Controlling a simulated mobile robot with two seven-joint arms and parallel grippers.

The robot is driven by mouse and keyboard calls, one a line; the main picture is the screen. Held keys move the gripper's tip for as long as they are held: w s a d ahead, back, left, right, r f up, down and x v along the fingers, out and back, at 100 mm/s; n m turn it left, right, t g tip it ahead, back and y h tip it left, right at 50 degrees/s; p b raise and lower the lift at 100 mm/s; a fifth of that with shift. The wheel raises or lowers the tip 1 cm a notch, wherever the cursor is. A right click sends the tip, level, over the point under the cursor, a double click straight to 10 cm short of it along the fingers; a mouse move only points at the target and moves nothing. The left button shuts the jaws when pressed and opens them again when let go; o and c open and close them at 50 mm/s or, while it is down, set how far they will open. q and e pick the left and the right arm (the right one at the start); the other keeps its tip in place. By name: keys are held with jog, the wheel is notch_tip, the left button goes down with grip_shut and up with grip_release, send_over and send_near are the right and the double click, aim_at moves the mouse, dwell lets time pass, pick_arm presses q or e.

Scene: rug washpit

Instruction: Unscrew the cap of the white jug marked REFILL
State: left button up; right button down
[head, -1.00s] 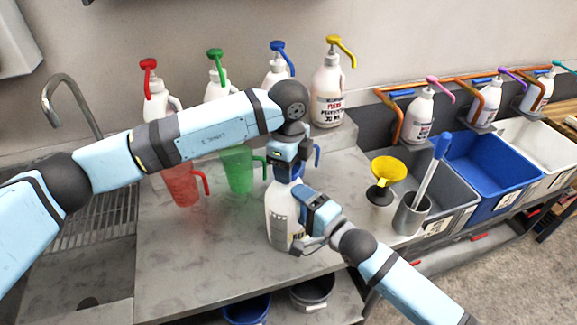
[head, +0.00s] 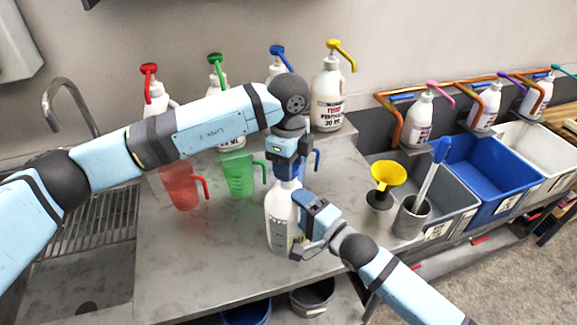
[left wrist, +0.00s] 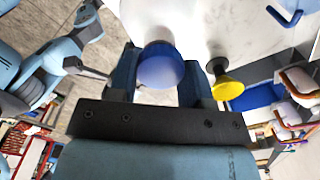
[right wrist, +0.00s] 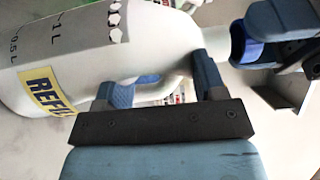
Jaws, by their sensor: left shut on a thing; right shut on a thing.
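The white jug (head: 279,222) stands upright on the grey counter. In the right wrist view the jug (right wrist: 140,48) shows volume marks and a yellow label reading "REFI". My right gripper (head: 309,226) is shut on the jug's handle side; the fingers also show in the right wrist view (right wrist: 160,85). My left gripper (head: 287,165) points down over the jug's neck, shut on the blue cap (left wrist: 161,65). In the right wrist view the cap (right wrist: 244,45) is at the neck's mouth; I cannot tell whether its thread still engages.
A red pitcher (head: 180,187) and a green pitcher (head: 237,175) stand left of the jug. A yellow funnel (head: 387,176) and a grey cup (head: 410,218) stand to its right. Pump bottles (head: 328,98) line the wall. The front counter (head: 200,265) is clear.

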pick_arm(q)
jog(key=shift+r, duration=0.1)
jog(key=shift+r, duration=1.95)
pick_arm(e)
jog(key=shift+c, duration=0.6)
grip_release()
